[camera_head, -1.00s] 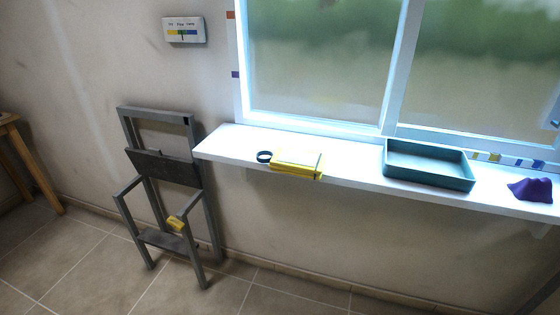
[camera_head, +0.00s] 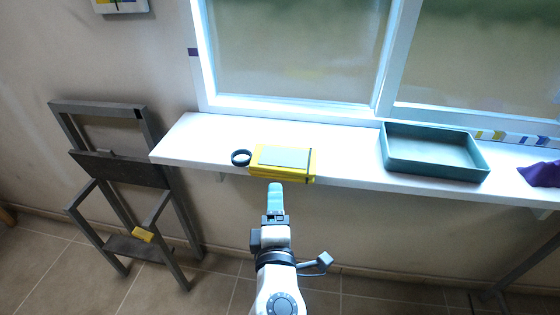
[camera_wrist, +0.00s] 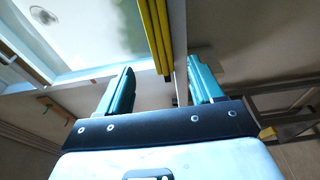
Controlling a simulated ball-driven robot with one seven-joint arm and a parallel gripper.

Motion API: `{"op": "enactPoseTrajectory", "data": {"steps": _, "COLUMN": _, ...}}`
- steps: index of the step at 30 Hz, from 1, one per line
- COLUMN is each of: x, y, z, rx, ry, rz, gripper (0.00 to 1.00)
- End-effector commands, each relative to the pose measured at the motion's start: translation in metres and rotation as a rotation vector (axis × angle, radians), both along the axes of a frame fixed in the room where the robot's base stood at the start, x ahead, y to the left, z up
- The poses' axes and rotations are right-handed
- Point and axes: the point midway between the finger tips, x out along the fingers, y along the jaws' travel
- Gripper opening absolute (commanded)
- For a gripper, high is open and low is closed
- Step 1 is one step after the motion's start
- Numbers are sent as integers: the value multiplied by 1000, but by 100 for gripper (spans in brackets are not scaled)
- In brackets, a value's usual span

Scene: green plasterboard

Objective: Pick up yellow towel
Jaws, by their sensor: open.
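A flat yellow item (camera_head: 266,167) with a grey panel on top and a dark band near its right end lies at the front edge of the white sill. I cannot tell for sure that it is the towel. My gripper (camera_head: 275,187) is just in front of and below it, apart from it in the head view. In the wrist view the yellow item (camera_wrist: 154,30) shows as layered yellow strips ahead, between the lines of my open gripper's teal fingers (camera_wrist: 160,68). Nothing is held. A small yellow block (camera_head: 143,235) sits on the grey folding frame at left.
A dark ring (camera_head: 241,158) lies left of the yellow item. A teal tray (camera_head: 480,165) and a purple crumpled cloth (camera_head: 540,174) are to the right on the sill (camera_head: 345,165). The window (camera_head: 300,105) rises behind. The sill between item and tray is clear.

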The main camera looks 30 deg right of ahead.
Motion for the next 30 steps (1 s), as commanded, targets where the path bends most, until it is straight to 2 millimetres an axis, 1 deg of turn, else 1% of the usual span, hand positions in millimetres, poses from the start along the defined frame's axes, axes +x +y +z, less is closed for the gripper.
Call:
{"op": "enactPoseTrajectory", "data": {"steps": 1, "x": 8, "y": -5, "z": 2, "rx": 2, "ry": -1, "rz": -4, "gripper": 66}}
{"op": "enactPoseTrajectory", "data": {"steps": 3, "x": 18, "y": -10, "z": 2, "rx": 2, "ry": -1, "rz": -4, "gripper": 66}}
{"op": "enactPoseTrajectory", "data": {"steps": 6, "x": 27, "y": -14, "z": 1, "rx": 2, "ry": 0, "rz": -3, "gripper": 66}}
{"op": "enactPoseTrajectory", "data": {"steps": 11, "x": 36, "y": -20, "z": 1, "rx": 4, "ry": 0, "rz": -5, "gripper": 66}}
{"op": "enactPoseTrajectory", "data": {"steps": 18, "x": 65, "y": -35, "z": 1, "rx": 6, "ry": 1, "rz": -6, "gripper": 66}}
{"op": "enactPoseTrajectory", "data": {"steps": 21, "x": 74, "y": -40, "z": 0, "rx": 6, "ry": 1, "rz": -5, "gripper": 66}}
{"op": "enactPoseTrajectory", "data": {"steps": 24, "x": 78, "y": -42, "z": 0, "rx": 5, "ry": 1, "rz": -4, "gripper": 66}}
{"op": "enactPoseTrajectory", "data": {"steps": 30, "x": 78, "y": -42, "z": -1, "rx": 5, "ry": 1, "rz": -4, "gripper": 66}}
